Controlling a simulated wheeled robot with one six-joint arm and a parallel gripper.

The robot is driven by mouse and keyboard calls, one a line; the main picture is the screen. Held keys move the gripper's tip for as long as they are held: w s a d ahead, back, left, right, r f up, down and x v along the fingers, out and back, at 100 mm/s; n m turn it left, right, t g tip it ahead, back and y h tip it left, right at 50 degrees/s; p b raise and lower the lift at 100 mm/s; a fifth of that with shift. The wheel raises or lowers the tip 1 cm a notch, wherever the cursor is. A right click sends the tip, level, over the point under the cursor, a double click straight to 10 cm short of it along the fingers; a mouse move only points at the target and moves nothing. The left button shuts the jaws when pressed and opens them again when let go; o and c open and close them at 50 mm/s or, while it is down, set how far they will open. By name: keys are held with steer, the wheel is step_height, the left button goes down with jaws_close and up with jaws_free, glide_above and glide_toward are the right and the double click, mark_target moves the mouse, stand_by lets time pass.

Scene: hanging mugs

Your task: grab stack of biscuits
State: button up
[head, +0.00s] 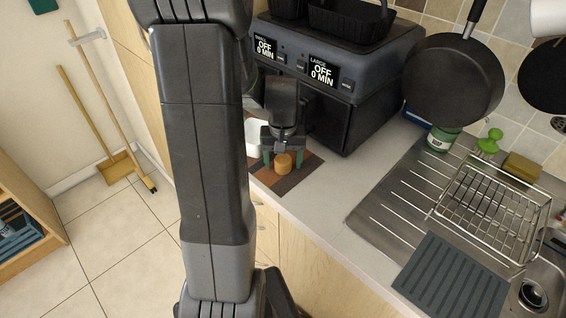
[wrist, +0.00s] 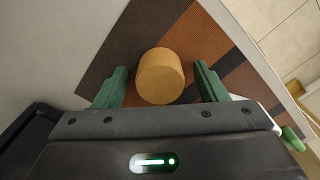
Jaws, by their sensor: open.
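The stack of biscuits (head: 282,163) is a short golden-brown cylinder on a striped brown mat (head: 300,174) on the counter. In the wrist view the stack (wrist: 160,76) lies between the two green fingers, with a visible gap on each side. My gripper (head: 283,158) is open and points down over the mat. The wrist view shows its fingertips (wrist: 162,78) to the left and right of the stack. I cannot tell from these views how far down the fingers reach beside it.
A black air fryer (head: 345,95) stands close behind my gripper. A white object (head: 253,137) is just left of it. The counter's front edge is near the mat. Right are a wire rack (head: 490,215), sink and hanging pan (head: 453,80). Bare counter (head: 335,195) lies right of the mat.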

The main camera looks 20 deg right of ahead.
steer(key=shift+f, duration=0.15)
steer(key=c, duration=1.1)
